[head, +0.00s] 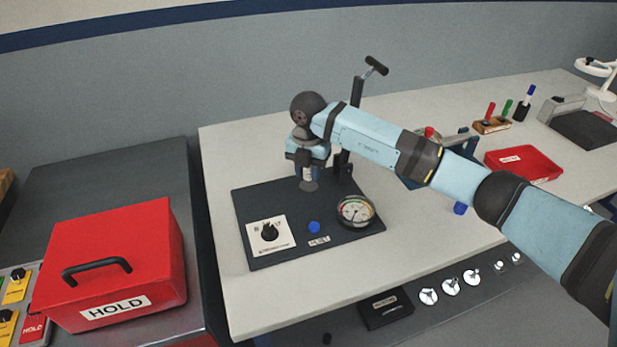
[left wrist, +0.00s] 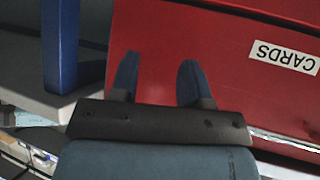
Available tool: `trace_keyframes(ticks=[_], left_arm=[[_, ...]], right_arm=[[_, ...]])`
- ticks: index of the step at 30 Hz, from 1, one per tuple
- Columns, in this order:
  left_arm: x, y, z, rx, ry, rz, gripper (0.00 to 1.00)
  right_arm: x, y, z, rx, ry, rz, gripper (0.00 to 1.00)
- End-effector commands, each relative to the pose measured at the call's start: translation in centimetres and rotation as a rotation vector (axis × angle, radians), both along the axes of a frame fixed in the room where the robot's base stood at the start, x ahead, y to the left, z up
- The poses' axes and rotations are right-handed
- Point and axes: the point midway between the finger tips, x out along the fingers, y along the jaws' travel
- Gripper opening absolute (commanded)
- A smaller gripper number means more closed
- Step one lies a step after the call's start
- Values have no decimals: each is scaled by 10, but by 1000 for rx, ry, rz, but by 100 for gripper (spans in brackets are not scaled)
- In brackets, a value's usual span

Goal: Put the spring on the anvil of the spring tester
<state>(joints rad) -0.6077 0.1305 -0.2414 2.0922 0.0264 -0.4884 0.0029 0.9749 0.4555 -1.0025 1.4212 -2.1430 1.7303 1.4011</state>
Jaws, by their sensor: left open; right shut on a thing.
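The spring tester (head: 262,197) has a dark base plate on the light bench. Its round anvil (head: 309,186) shows as a grey disc near the back of the plate. My right gripper (head: 308,174) points down directly over the anvil and is shut on a small pale thing, apparently the spring (head: 307,172). The fingers hide most of it, and I cannot tell whether it touches the anvil. My left gripper (left wrist: 158,80) is open and empty in the left wrist view, in front of a red surface labelled CARDS (left wrist: 220,100). It is not in the head view.
A red HOLD box (head: 115,260) stands left. The bench's front left is clear.

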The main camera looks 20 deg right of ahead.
Motion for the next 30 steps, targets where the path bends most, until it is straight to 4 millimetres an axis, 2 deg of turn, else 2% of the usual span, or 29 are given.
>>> trace_keyframes(ticks=[1, 4, 16, 17, 19, 20, 30], left_arm=[[0, 0, -1, -1, 0, 1, 43], [0, -1, -1, -2, 0, 1, 43], [0, -2, -2, -6, 0, 4, 43], [0, -2, -2, -6, 0, 4, 43], [0, -2, -1, -6, 0, 4, 43], [0, -2, -1, -6, -1, 4, 43], [0, -2, 1, -4, -1, 1, 43]], right_arm=[[-1, 0, -11, 0, 4, -1, 7], [0, 0, -23, 0, 2, -1, 7], [0, 0, -29, 0, 0, -1, 7], [0, 0, -28, 0, 0, -1, 37], [0, 0, -28, 1, 1, 0, 53], [0, 0, -28, 1, 1, 0, 56], [0, 0, -21, 0, 0, 0, 56]])
